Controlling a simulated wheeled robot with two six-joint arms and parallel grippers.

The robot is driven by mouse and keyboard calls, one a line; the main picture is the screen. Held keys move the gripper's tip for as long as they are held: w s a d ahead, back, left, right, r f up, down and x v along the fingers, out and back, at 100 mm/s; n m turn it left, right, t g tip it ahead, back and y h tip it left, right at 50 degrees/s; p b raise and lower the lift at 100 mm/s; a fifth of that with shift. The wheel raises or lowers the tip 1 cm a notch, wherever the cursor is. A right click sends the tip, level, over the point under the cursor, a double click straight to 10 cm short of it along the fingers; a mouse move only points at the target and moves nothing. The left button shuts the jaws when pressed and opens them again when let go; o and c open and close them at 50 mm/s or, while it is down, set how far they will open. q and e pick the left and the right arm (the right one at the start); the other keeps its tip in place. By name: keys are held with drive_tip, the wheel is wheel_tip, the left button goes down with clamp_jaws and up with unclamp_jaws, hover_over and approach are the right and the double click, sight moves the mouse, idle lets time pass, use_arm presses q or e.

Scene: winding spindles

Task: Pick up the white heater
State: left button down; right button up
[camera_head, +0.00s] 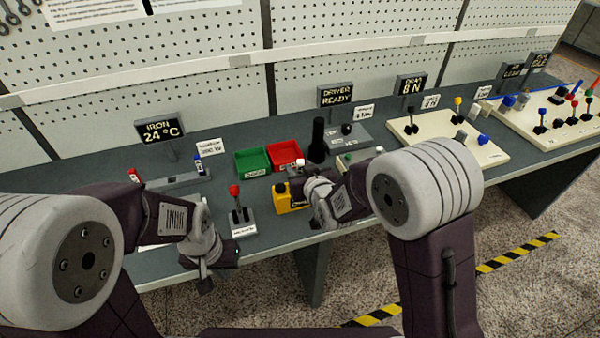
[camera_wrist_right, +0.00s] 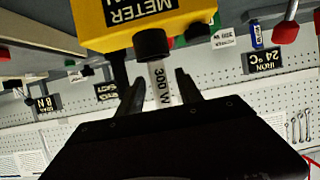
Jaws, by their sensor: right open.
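A white piece marked "300 W" (camera_wrist_right: 158,82), which looks like the white heater, shows in the right wrist view between the fingers of my right gripper (camera_wrist_right: 158,92). Its end meets a black round part (camera_wrist_right: 151,43) in front of the yellow meter (camera_wrist_right: 110,22). My right gripper is open, with its fingers on either side of the white piece; contact is not clear. In the head view my right gripper (camera_head: 308,190) is beside the yellow meter (camera_head: 291,197), and the wrist hides much of this spot. My left gripper (camera_head: 206,283) hangs at the table's front edge, its jaws unclear.
A red-knobbed lever (camera_head: 238,200) stands left of the meter. Green (camera_head: 252,161) and red (camera_head: 286,155) bins and a black post (camera_head: 318,140) stand behind. A cream board (camera_head: 447,134) with small parts is at right. A pegboard wall (camera_head: 350,40) closes the back.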

sight(300, 160)
drive_tip(key=shift+s, duration=0.15)
drive_tip(key=shift+c, duration=1)
drive_tip(key=shift+r, duration=0.1)
clamp_jaws()
wheel_tip(300, 160, up, 4)
drive_tip(key=s+d+r+p, duration=0.2)
drive_tip(key=d+r, duration=0.5)
drive_tip(key=d, duration=0.4)
drive_tip(key=shift+s+d, duration=0.25)
drive_tip(key=shift+s, duration=0.05)
